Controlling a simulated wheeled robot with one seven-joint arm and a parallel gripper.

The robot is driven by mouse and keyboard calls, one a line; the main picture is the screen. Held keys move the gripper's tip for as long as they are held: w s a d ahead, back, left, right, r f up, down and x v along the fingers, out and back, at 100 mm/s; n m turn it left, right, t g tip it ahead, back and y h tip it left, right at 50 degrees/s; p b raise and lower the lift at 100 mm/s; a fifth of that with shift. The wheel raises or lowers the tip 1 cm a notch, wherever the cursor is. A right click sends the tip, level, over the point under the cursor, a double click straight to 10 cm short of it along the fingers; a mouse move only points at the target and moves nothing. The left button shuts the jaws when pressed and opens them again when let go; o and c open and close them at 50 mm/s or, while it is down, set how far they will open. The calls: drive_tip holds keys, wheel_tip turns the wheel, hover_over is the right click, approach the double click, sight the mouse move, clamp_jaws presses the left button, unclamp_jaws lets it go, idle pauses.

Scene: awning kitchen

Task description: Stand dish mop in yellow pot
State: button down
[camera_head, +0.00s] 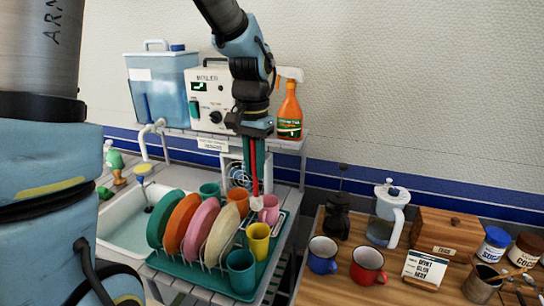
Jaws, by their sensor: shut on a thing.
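My gripper (254,172) points straight down over the dish rack, with its fingers close together. It is shut on a slim red thing (255,186), which I take to be the dish mop. Little of this thing shows, and its lower end is lost among the cups. The yellow pot (258,242) looks like a small yellow cup. It stands upright at the right side of the rack, below the gripper in the picture. I cannot tell whether the held thing touches the pot.
The teal rack (198,274) holds several plates. A pink cup (269,210), an orange cup (238,202) and a teal cup (241,270) crowd the yellow pot. A shelf behind carries a boiler (208,98) and a spray bottle (289,110). A wooden counter with mugs lies right.

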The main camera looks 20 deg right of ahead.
sight(257, 208)
drive_tip(key=shift+w+d+f, duration=0.1)
drive_tip(key=shift+f+b, duration=0.4)
drive_tip(key=shift+f, duration=0.7)
drive_tip(key=shift+f+b, duration=3.85)
drive_tip(key=shift+f, duration=1.4)
drive_tip(key=c, duration=0.7)
unclamp_jaws()
drive_tip(key=shift+r, duration=0.1)
wheel_tip(257, 208, up, 11)
drive_tip(key=shift+f+b, duration=0.2)
drive_tip(key=shift+b, duration=0.75)
